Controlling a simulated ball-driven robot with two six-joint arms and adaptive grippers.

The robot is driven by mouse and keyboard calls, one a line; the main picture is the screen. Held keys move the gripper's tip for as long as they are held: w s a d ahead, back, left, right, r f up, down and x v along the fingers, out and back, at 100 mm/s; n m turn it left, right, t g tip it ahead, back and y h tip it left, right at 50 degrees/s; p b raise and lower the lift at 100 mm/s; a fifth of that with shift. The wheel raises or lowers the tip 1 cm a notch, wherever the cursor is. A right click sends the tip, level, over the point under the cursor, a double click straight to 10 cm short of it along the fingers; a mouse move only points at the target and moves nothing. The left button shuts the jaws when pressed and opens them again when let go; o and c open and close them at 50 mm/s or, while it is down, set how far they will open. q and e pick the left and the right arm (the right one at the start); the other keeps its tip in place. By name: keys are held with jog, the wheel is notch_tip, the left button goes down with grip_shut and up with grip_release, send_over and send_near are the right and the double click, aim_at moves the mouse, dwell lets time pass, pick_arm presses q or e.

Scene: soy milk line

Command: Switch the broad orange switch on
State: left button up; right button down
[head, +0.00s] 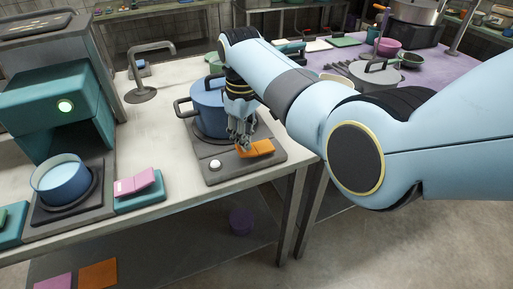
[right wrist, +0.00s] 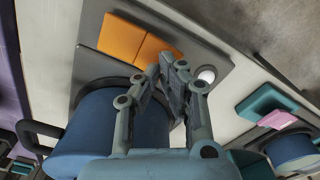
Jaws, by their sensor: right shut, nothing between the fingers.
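The broad orange switch (head: 262,147) sits on a dark grey hotplate panel (head: 222,174), in front of the blue pot. In the right wrist view the switch (right wrist: 121,38) shows as two broad orange halves meeting at a slanted seam, one darker than the other. My right gripper (head: 243,143) is shut and empty, pointing down at the switch's left end. In the right wrist view its fingertips (right wrist: 168,62) overlap the edge of the switch nearest the white knob. I cannot tell whether they touch it. My left gripper is not in view.
A white knob (head: 215,164) is close beside the fingers. The blue lidded pot (head: 210,108) stands right behind them. A pink switch (head: 134,183) on a teal base and a blue pan (head: 60,183) under a teal machine are to the left. The table's front edge is close.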

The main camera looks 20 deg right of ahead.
jog(key=shift+f+b, duration=0.45)
jog(key=shift+f, duration=0.4)
dwell(0.3)
notch_tip(320, 180, up, 7)
jog(key=p, duration=0.8)
jog(key=shift+r, duration=0.1)
jog(key=shift+s+f, duration=0.1)
jog(key=shift+f, duration=0.1)
